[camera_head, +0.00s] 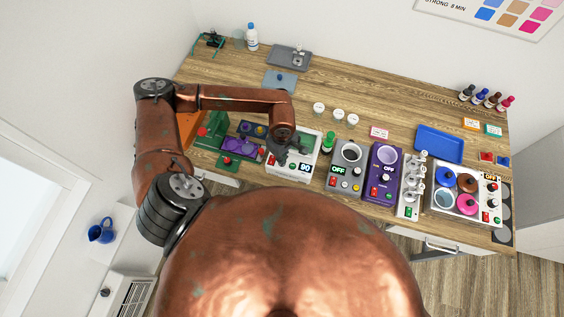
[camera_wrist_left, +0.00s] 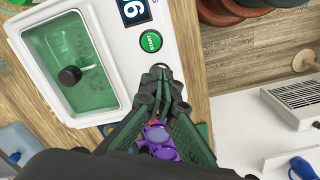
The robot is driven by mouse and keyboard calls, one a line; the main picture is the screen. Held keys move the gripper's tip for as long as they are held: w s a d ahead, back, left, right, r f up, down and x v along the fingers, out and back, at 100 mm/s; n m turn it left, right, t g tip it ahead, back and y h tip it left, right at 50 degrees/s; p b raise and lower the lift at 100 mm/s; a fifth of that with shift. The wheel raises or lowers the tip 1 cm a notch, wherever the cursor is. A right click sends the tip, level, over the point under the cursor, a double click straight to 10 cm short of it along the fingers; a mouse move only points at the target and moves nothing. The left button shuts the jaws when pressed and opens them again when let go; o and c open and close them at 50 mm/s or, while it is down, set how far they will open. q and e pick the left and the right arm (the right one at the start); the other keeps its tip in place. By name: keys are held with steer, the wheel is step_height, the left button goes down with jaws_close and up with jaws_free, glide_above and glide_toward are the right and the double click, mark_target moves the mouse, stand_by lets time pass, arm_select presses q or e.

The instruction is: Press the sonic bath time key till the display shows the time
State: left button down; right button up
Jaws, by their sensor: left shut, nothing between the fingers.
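The sonic bath (camera_head: 278,170) is a white box at the front of the bench, with a dark display (camera_head: 305,167) that seems to read 90. In the left wrist view the bath (camera_wrist_left: 25,32) has a green see-through tank (camera_wrist_left: 85,80) with a black knob. The display (camera_wrist_left: 134,10) is cut off by the top edge, and a round green key (camera_wrist_left: 151,41) sits beside it. My left gripper (camera_wrist_left: 161,72) is shut and empty, its tips over the front panel next to the green key. They hide the panel beneath; I cannot tell whether they touch. The left gripper (camera_head: 284,160) also shows in the head view.
A grey device (camera_head: 345,172) and a purple device (camera_head: 384,173) stand right of the bath, with a green-capped bottle (camera_head: 328,143) close beside it. Left is a purple unit (camera_head: 240,148). A wall chart (camera_head: 495,14) shows "STRONG 8 MIN".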

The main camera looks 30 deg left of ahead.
arm_select(q)
steer(key=shift+f, duration=0.25)
steer(key=shift+r, duration=0.1)
step_height(320, 180, up, 8)
steer(key=p, duration=0.3)
stand_by(0.8)
stand_by(0.5)
